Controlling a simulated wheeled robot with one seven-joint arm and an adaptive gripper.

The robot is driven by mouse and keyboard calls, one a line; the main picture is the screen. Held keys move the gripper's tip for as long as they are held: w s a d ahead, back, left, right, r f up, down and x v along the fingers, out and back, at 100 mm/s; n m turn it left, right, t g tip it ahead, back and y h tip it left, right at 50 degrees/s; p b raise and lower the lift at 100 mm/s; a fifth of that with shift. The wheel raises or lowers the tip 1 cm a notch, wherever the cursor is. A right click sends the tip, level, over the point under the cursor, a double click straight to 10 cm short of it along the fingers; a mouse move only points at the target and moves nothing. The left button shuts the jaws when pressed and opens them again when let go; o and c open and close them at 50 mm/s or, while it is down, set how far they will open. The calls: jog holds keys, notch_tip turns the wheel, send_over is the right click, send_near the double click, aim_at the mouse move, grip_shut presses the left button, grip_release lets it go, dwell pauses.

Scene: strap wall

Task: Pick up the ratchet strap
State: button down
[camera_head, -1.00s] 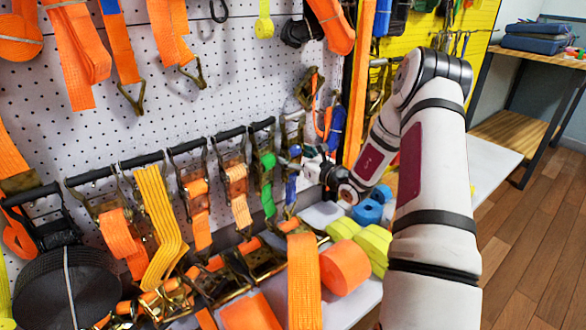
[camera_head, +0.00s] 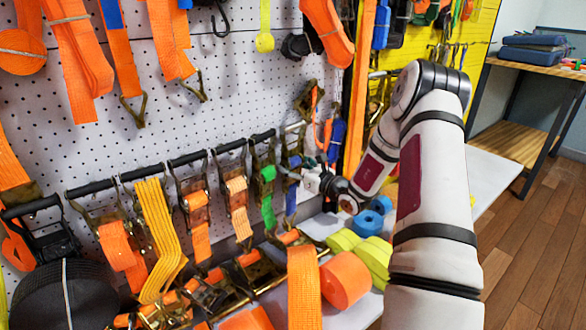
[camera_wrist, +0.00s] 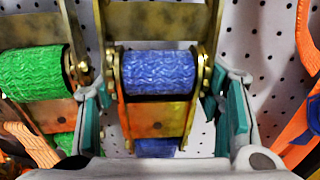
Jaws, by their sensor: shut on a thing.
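A ratchet strap with a blue webbing roll in a brass-coloured metal ratchet (camera_wrist: 160,72) fills the middle of the wrist view. In the head view the blue strap (camera_head: 291,200) hangs at the right end of a row of ratchet straps. My gripper (camera_wrist: 163,110) has one teal-padded finger on each side of its lower metal plate and is shut on it. In the head view my gripper (camera_head: 298,178) reaches the strap from the right and partly hides it. The strap is still upright against the wall.
A green-webbed ratchet strap (camera_wrist: 30,73) hangs close on the left. Orange webbing (camera_wrist: 308,125) is near on the right. The pegboard (camera_head: 160,110) stands behind. Orange rolls (camera_head: 345,280), yellow rolls (camera_head: 375,258) and blue rolls (camera_head: 368,220) sit on the shelf below.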

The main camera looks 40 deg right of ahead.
aim_at(297, 159)
notch_tip(297, 159, up, 3)
jog(key=shift+p, duration=0.65)
jog(key=s+d+p, duration=0.2)
jog(key=s+p, duration=0.2)
jog(key=s, duration=1.3)
jog(key=shift+s+d+r+p, duration=0.15)
jog(key=shift+s+d+p, duration=0.15)
jog(key=shift+s, duration=0.1)
